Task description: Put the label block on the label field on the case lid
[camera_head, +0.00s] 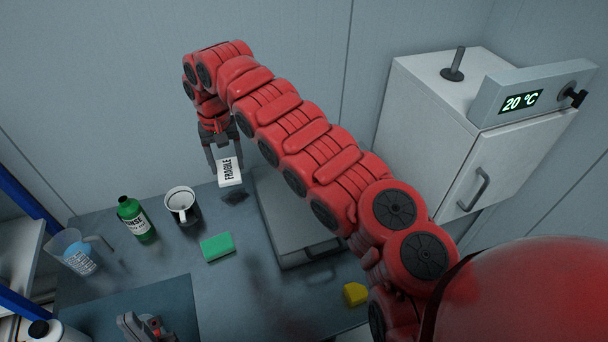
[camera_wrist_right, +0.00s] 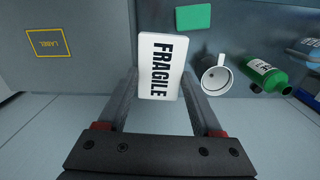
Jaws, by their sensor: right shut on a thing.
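The white label block (camera_head: 230,173), printed FRAGILE, is held above the table in my right gripper (camera_head: 226,166). In the right wrist view the block (camera_wrist_right: 160,66) sits between the two finger ends, its printed face toward the camera. The grey case (camera_head: 285,223) lies on the table to the right of the block, partly hidden by my right arm. Its lid (camera_wrist_right: 85,70) shows in the right wrist view, with the yellow-outlined label field (camera_wrist_right: 49,43) left of the block and apart from it. My left gripper (camera_head: 146,328) is at the bottom edge, cut off; its opening is unclear.
A green sponge (camera_head: 217,246), a mug (camera_head: 183,206), a green bottle (camera_head: 136,218) and a clear jug (camera_head: 77,252) stand left of the case. A yellow object (camera_head: 355,294) lies near its front. A white cabinet (camera_head: 440,130) stands at right.

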